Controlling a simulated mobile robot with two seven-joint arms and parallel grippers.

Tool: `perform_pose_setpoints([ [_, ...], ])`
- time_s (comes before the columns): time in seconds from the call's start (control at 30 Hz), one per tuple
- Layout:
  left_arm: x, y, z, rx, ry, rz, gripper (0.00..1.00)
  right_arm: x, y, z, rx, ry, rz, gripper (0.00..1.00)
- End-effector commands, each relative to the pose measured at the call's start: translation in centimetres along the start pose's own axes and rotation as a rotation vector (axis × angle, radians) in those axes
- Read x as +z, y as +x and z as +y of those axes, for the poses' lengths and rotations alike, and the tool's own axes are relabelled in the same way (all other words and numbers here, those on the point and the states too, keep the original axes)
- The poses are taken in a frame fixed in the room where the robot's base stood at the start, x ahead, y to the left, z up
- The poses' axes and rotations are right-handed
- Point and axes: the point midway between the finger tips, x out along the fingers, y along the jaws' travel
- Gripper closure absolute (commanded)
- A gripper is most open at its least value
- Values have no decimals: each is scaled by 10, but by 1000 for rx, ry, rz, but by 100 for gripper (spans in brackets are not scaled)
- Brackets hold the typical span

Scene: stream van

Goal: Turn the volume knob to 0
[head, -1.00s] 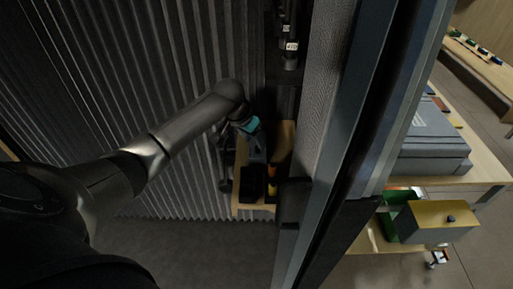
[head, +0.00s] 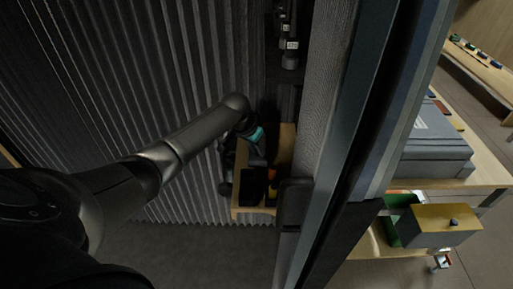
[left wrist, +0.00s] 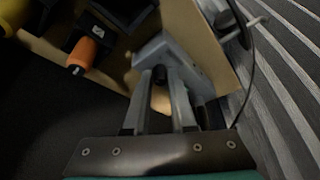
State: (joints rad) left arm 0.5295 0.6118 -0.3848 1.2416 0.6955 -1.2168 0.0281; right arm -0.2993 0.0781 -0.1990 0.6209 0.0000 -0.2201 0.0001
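My left gripper (head: 258,155) reaches down over a small wooden shelf in the head view. In the left wrist view, the left gripper (left wrist: 162,88) has its two grey fingers apart, with bare wood showing between them. Their tips are at a grey device (left wrist: 178,58) with small dark parts on it. I cannot tell which of these parts, if any, is the volume knob, or whether the fingers touch it. No number or dial marking is readable. My right gripper is not in view.
The wooden shelf (head: 246,208) also holds dark items, one with an orange end (left wrist: 82,52). A corrugated wall (head: 150,70) rises on the left. A door-like frame (head: 345,150) stands close on the right. Beyond it is a table with a grey case (head: 435,145).

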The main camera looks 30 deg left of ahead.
Motion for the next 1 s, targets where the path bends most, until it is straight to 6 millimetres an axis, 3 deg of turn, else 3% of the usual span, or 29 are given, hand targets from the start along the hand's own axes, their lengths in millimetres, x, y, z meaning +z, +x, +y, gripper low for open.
perform_pose_setpoints([
  [0.2, 0, 0, 0, 0, 0, 0, 100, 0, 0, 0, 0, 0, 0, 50],
  [0.67, 0, 0, 0, -3, -7, -1, 100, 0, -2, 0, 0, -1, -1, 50],
  [1.0, -2, -4, 2, -53, -137, -2, 100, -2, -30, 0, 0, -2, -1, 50],
])
